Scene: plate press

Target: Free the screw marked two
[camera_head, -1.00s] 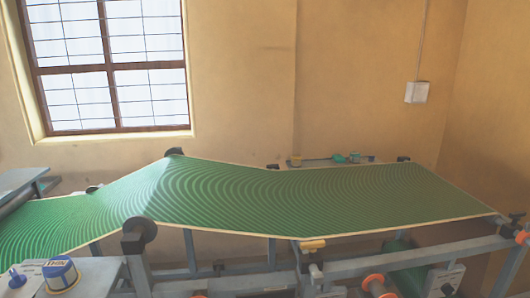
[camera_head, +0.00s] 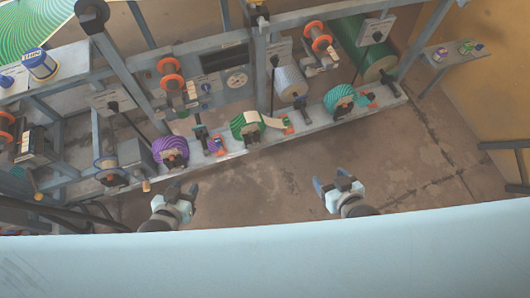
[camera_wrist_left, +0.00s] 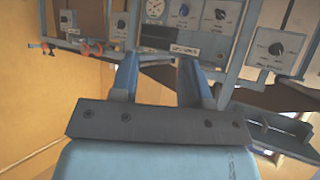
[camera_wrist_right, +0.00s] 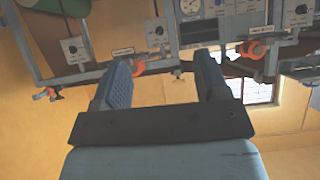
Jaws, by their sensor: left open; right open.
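I cannot pick out a screw with a readable number two. Small orange-red parts sit along the front rail beside the rolls: one near the purple roll (camera_head: 216,145), one near the green roll (camera_head: 288,126) and one near the teal roll (camera_head: 366,101). Their marks are too small to read. My left gripper (camera_head: 182,190) is open and empty in front of the rail, apart from it. It also shows in the left wrist view (camera_wrist_left: 157,72). My right gripper (camera_head: 332,181) is open and empty further right, also apart from the rail; its fingers show in the right wrist view (camera_wrist_right: 163,72).
The rail carries a purple roll (camera_head: 170,151), a green roll (camera_head: 243,126) and a teal roll (camera_head: 338,98). Panels with dials (camera_head: 237,80) and orange-ended spools stand behind. A blue-and-white tin (camera_head: 40,64) is at the left. A shelf (camera_head: 455,55) is at the right. Bare floor (camera_head: 265,190) lies before the rail.

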